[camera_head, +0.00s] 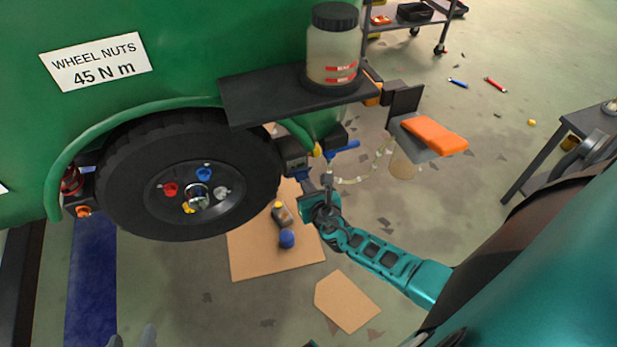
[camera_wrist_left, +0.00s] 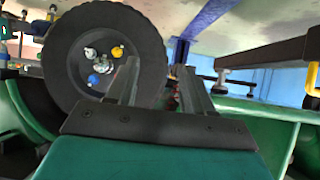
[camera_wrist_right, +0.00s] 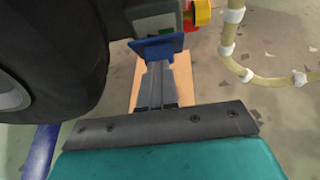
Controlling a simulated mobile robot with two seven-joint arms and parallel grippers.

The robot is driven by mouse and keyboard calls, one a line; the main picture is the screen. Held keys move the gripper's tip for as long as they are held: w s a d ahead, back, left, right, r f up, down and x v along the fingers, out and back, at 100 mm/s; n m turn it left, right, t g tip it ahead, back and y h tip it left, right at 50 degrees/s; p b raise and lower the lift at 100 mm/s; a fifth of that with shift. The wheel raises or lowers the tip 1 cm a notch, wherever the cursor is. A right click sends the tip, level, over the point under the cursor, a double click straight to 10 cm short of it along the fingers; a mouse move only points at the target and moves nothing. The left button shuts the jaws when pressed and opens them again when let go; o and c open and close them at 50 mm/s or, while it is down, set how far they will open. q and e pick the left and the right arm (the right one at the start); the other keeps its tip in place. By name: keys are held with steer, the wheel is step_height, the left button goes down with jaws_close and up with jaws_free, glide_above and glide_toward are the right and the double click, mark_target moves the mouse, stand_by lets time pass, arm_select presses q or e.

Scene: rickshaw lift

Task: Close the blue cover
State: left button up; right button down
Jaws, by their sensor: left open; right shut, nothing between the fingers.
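The blue cover (camera_wrist_right: 157,48) shows in the right wrist view as a flap below a grey box, tilted out from it. In the head view it is a small dark blue piece (camera_head: 301,174) beside the wheel. My right gripper (camera_head: 327,180) is shut and empty close to the cover. In the right wrist view its fingertips (camera_wrist_right: 156,68) overlap the cover's lower edge; I cannot tell whether they touch. My left gripper (camera_head: 131,338) is open and empty at the bottom edge of the head view; its spread fingers (camera_wrist_left: 160,70) point toward the wheel in the left wrist view.
The black wheel (camera_head: 120,190) is just left of the cover. A black shelf (camera_head: 260,95) with a jar (camera_head: 333,50) juts out above. A red and yellow knob (camera_wrist_right: 203,12) and a pale hose (camera_wrist_right: 228,35) are right of the cover. Cardboard (camera_head: 250,262) lies on the floor.

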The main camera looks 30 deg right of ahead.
mark_target(303, 172)
steer(key=r+p, duration=0.1)
steer(key=w+r+p, duration=0.1)
steer(key=shift+d+g+p, duration=0.15)
steer(key=shift+g+p, duration=0.15)
steer(key=shift+p, duration=0.05)
steer(key=shift+w+r, duration=0.15)
steer(key=shift+w, duration=0.1)
steer(key=shift+w+d+r+p, duration=0.1)
steer(key=shift+w+r+p, duration=0.1)
steer(key=shift+w+p, duration=0.1)
arm_select(q)
steer(key=shift+s+a+r+y, duration=0.2)
steer(key=shift+s+a+r, duration=0.1)
steer(key=shift+a+r, duration=0.2)
steer(key=shift+s+a+r+y, duration=0.25)
steer(key=shift+a+r, duration=0.1)
steer(key=shift+a, duration=0.25)
arm_select(e)
steer(key=shift+w+r, duration=0.2)
steer(key=shift+w, duration=0.05)
steer(key=shift+w+d, duration=0.1)
arm_select(q)
steer(key=shift+d, duration=0.15)
arm_select(e)
steer(key=shift+r, duration=0.1)
arm_select(q)
steer(key=shift+r+p, duration=0.75)
steer(key=shift+p, duration=0.15)
arm_select(e)
steer(key=shift+r, duration=0.75)
